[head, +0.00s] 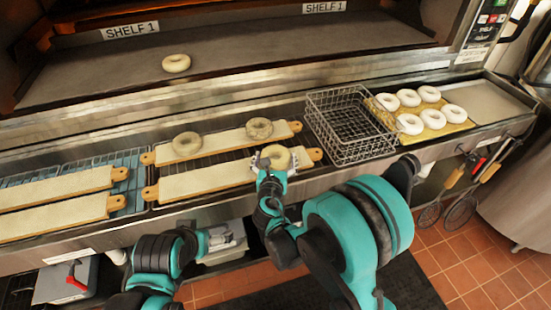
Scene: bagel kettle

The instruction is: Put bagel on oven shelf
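A bagel (276,155) lies at the right end of the front board (210,181) in the middle rack. My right gripper (274,163) is at this bagel, its fingertips near the bagel's sides; whether they grip it is too small to tell. Two more bagels, one to the left (187,143) and one to the right (259,128), lie on the board behind (222,143).
A wire basket (347,125) stands right of the boards. Beyond it, several white bagels (430,94) lie on a yellowish board. Two empty boards (55,188) lie on the left rack. The oven shelf has wide bare room on both sides of its bagel.

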